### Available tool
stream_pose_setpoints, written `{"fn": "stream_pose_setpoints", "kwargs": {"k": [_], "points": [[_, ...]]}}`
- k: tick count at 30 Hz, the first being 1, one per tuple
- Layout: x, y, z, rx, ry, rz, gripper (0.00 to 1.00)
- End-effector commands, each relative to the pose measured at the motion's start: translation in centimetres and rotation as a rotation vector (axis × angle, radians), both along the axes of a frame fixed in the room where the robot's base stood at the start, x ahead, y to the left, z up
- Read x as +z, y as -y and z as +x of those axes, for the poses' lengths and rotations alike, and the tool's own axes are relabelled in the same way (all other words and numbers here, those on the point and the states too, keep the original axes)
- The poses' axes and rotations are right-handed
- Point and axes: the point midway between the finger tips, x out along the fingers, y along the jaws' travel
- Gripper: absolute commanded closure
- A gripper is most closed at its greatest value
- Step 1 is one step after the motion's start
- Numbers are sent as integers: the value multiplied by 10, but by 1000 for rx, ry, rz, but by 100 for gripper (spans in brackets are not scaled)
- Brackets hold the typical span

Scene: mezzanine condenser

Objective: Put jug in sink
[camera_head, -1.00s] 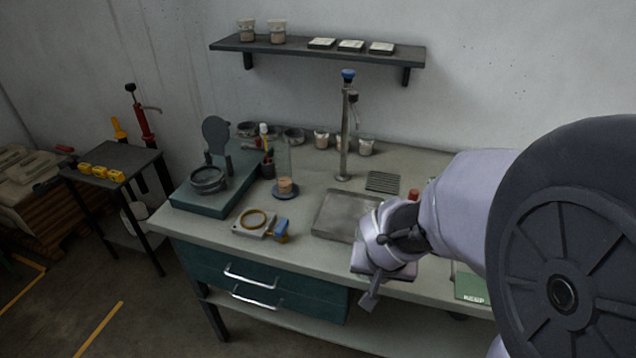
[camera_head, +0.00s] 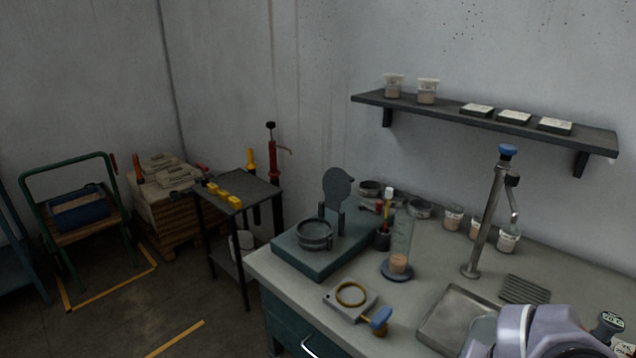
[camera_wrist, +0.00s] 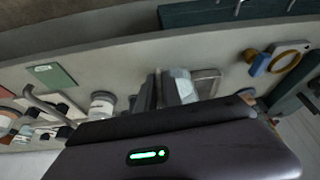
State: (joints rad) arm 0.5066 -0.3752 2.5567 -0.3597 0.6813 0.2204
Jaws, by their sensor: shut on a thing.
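My gripper (camera_wrist: 168,92) shows in the wrist view, partly hidden behind its own dark housing. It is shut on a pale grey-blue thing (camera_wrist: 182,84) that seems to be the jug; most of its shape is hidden. The sink (camera_head: 448,322) is a shallow grey metal basin in the counter at the lower right of the head view, below the tall tap (camera_head: 486,220). The sink also shows in the wrist view (camera_wrist: 208,80), just beyond the held thing. In the head view only part of my arm shows at the bottom right, and the gripper is out of frame.
A drain grate (camera_head: 525,290) lies right of the sink. A ring fixture (camera_head: 350,297), a glass cylinder (camera_head: 400,245) and a teal stand (camera_head: 318,252) occupy the counter's left. Several tubs stand along the wall. A small dark table (camera_head: 236,187) stands further left.

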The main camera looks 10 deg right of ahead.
Motion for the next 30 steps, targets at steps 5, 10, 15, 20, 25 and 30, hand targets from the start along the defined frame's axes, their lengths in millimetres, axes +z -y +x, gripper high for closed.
{"fn": "stream_pose_setpoints", "kwargs": {"k": [5, 10, 15, 20, 25, 30], "points": [[9, 17, 26, 2, -8, 3, 100], [7, 31, 48, 0, -9, -1, 100], [-7, 48, 79, 1, 0, 1, 100], [-9, 66, 107, 0, 0, 1, 100], [-14, 75, 122, 0, 0, 1, 100], [-47, 75, 122, 1, -2, 1, 100]]}}
